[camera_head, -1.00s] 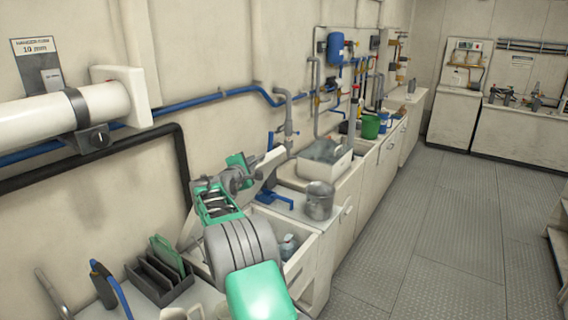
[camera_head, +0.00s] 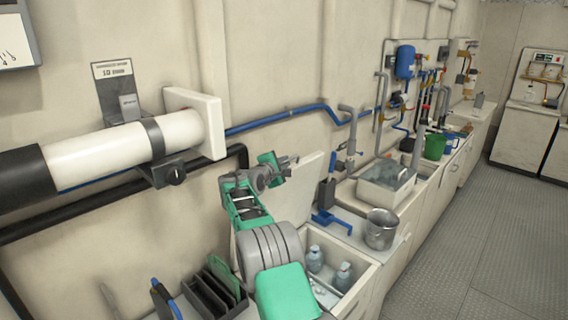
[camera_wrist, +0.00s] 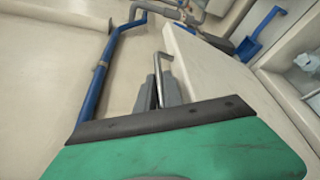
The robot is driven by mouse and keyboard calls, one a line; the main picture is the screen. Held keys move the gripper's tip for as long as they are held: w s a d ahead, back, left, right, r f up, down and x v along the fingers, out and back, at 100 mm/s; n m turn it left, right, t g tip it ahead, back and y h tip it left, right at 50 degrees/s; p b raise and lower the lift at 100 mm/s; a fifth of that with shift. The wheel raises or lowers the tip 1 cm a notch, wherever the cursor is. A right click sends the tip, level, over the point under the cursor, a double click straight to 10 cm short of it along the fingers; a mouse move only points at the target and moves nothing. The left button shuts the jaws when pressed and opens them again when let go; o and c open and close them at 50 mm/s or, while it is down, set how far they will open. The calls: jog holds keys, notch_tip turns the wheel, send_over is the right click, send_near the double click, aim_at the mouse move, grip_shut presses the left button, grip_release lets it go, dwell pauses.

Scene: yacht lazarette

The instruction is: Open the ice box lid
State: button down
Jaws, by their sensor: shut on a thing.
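The ice box (camera_head: 362,275) is a white open-topped bin in the counter, with grey-blue bottles (camera_head: 343,275) inside. Its pale lid (camera_head: 308,188) stands raised steeply at the wall side, partly hidden by my arm. My gripper (camera_head: 290,162) is at the lid's upper left edge. In the wrist view the lid (camera_wrist: 215,80) slants down to the right. There my gripper (camera_wrist: 160,92) is shut on a thin bent metal handle (camera_wrist: 157,66) beside the lid's edge.
A blue pipe (camera_head: 290,113) and a large white cylinder (camera_head: 125,145) run along the wall near my arm. A metal pot (camera_head: 381,230) and a blue scoop (camera_head: 330,222) are on the counter right of the box. A dark rack (camera_head: 205,297) stands left. The floor at right is clear.

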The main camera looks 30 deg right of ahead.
jog(key=shift+f, duration=0.15)
jog(key=c, duration=1.8)
grip_release()
jog(key=shift+o, duration=0.2)
jog(key=shift+s, duration=0.1)
jog(key=b+v, duration=0.2)
jog(key=v, duration=0.5)
jog(key=shift+s+a, duration=0.2)
jog(key=shift+a, duration=0.15)
